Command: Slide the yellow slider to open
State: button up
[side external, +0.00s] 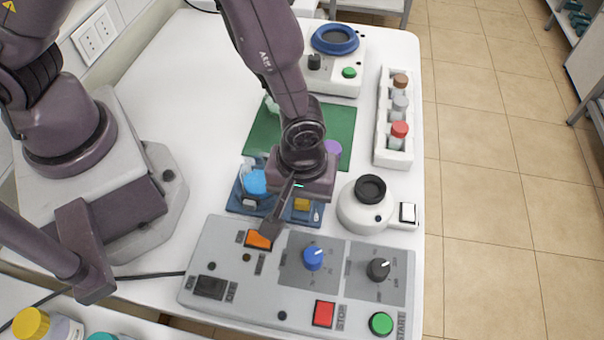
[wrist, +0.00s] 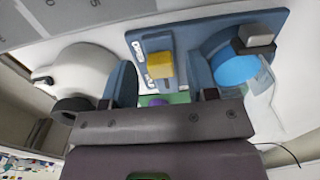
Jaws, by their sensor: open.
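The yellow slider (side external: 302,204) is a small block on the blue device (side external: 245,208), just below my gripper in the side view. In the wrist view the yellow slider (wrist: 160,66) sits on a pale track on the blue device (wrist: 186,31), beside a label reading OPEN. My gripper (wrist: 161,78) is open and empty, with one finger showing on each side of the slider in that view. I cannot tell whether a finger touches it. In the side view, my gripper's body hides part of the device.
A grey control panel (side external: 222,262) with switches and knobs stands in front. A round white device (side external: 356,214) is close on the right. A green mat (side external: 262,140) lies behind, and a white rack (side external: 394,150) of vials stands farther right. The table's back left is clear.

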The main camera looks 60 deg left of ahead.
aim_at(300, 202)
notch_tip(300, 202, up, 12)
jog(key=shift+r, duration=0.2)
dwell(0.4)
jog(key=s+a+r+m+t, duration=0.2)
jog(key=s+a+r+m, duration=0.1)
jog(key=a+r, duration=0.6)
jog(key=s+a+r+m+t, duration=0.3)
jog(key=a+r+m, duration=0.3)
jog(key=a+r, duration=0.4)
jog(key=shift+a+t, duration=0.3)
jog(key=shift+a, duration=0.05)
